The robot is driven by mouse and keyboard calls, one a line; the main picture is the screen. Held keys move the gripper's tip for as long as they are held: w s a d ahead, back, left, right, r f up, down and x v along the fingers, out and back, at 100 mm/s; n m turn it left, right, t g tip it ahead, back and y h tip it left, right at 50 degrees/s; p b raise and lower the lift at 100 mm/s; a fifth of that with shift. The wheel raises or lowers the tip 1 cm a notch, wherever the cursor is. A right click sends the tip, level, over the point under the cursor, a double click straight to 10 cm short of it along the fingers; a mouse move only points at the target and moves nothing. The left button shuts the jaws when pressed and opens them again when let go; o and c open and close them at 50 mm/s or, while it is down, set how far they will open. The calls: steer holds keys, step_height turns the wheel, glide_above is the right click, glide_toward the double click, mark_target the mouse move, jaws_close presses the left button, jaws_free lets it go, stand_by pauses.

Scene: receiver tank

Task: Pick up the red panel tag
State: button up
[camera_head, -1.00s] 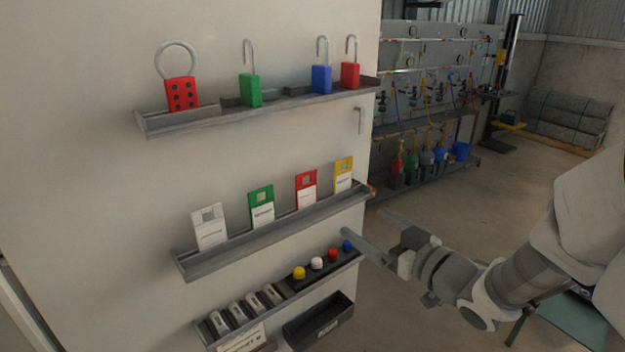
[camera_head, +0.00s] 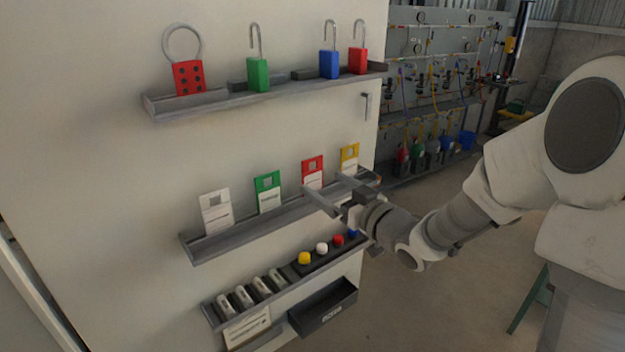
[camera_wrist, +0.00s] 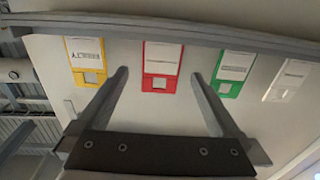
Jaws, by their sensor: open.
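The red panel tag (camera_head: 312,172) stands upright in the middle shelf rail (camera_head: 240,236), between the green tag (camera_head: 267,192) and the yellow tag (camera_head: 349,158). It has a red top with a square window and a white label below. My gripper (camera_head: 328,190) is open and empty, in front of the rail near the red and yellow tags. In the wrist view the red tag (camera_wrist: 161,66) appears between the fingertips of my open gripper (camera_wrist: 160,76), beyond them. Whether a finger touches it cannot be told.
A white tag (camera_head: 215,212) stands at the rail's left end. Above is a shelf (camera_head: 200,103) with padlocks and a red hasp (camera_head: 188,78). Below are a shelf with coloured knobs and a black bin (camera_head: 325,309). Open floor lies to the right.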

mark_target(313, 175)
steer(key=x, duration=0.5)
steer(key=shift+a+r, duration=0.15)
steer(key=shift+r, duration=0.05)
steer(key=c, duration=1.3)
